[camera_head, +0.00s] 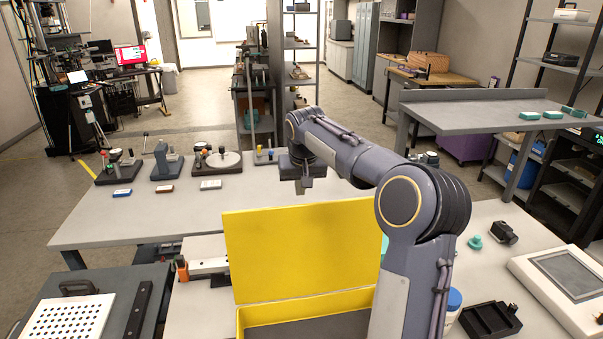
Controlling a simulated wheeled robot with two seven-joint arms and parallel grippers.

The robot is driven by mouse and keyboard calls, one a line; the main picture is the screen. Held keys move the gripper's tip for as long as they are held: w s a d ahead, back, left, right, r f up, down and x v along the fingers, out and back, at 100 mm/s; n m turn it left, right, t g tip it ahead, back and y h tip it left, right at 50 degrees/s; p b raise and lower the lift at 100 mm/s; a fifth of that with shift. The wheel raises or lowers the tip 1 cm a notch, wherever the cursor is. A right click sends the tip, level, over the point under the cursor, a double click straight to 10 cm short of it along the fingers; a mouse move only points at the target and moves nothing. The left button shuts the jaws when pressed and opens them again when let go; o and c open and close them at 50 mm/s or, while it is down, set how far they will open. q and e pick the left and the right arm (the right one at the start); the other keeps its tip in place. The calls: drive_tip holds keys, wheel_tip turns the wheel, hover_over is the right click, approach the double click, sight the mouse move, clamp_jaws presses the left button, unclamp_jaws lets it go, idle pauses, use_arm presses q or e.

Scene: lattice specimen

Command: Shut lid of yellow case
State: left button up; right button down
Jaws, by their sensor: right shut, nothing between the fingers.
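The yellow case stands on the light grey table in the lower middle, with its lid (295,250) raised upright at the back. The case's yellow body (310,306) is open, and its dark inside shows in front of the lid. My right arm comes in from the bottom right and passes in front of the case's right side. My right gripper (304,187) is shut and empty, beyond and above the lid's top edge, pointing down. It looks apart from the lid. My left gripper is not in view.
A white device with a grey screen (565,275) and a black tray (490,319) lie right of the case. A perforated white plate (66,318) is at the lower left. Several instruments line the table's far edge, including a round-plate stand (217,160).

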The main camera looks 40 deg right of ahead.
drive_tip(key=s+a, duration=0.2)
drive_tip(key=s, duration=0.1)
drive_tip(key=shift+s+f, duration=0.15)
drive_tip(key=shift+s, duration=0.1)
